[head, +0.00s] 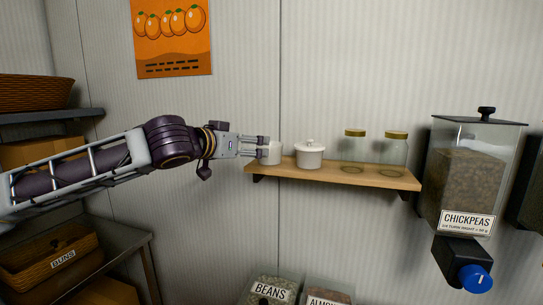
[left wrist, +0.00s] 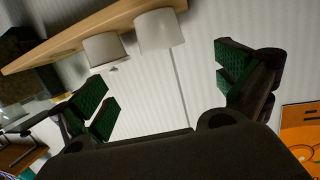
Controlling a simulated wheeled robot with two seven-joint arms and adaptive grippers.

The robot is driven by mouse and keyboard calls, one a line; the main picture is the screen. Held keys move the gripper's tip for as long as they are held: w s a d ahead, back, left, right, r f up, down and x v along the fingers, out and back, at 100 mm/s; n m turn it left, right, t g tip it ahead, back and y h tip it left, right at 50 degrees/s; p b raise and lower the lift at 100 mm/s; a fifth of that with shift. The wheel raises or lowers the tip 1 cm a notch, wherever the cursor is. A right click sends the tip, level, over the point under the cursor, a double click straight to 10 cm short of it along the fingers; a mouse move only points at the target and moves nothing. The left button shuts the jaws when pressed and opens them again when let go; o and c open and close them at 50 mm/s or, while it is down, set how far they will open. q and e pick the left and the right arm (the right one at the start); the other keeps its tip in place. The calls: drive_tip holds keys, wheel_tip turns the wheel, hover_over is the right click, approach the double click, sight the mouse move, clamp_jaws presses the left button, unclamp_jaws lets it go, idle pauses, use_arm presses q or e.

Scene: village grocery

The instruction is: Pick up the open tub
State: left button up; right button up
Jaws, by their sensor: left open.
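The open tub (head: 273,153) is a small white cup without a lid, standing at the left end of a wooden wall shelf (head: 385,180). It also shows in the left wrist view (left wrist: 159,29), where the picture is turned over and the shelf (left wrist: 75,35) runs along the top. My left gripper (head: 261,147) is open and empty, reaching in from the left at the tub's height. In the head view its fingertips overlap the tub's left edge. In the wrist view (left wrist: 165,80) the tub lies beyond the fingertips, sideways between them. My right gripper is not in view.
A white lidded pot (head: 309,157) stands just right of the tub; it also shows in the wrist view (left wrist: 103,48). Glass jars (head: 354,147) (head: 394,150) with gold lids stand farther right. A chickpeas dispenser (head: 465,180) hangs beyond the shelf. Baskets (head: 48,255) are at left.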

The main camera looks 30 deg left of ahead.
sight(270, 153)
use_arm(q)
drive_tip(key=w+p, duration=0.1)
drive_tip(key=w, duration=0.1)
drive_tip(key=w+f+p, duration=0.1)
drive_tip(key=w, duration=0.4)
drive_tip(key=shift+w+a+f+p, duration=0.1)
drive_tip(key=shift+a+f+p, duration=0.05)
drive_tip(key=shift+p, duration=0.25)
drive_tip(key=shift+w+f, duration=0.15)
drive_tip(key=shift+w, duration=0.4)
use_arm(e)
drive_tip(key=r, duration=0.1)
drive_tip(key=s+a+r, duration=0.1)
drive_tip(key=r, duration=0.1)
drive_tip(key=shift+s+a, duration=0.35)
use_arm(q)
drive_tip(key=shift+w, duration=0.15)
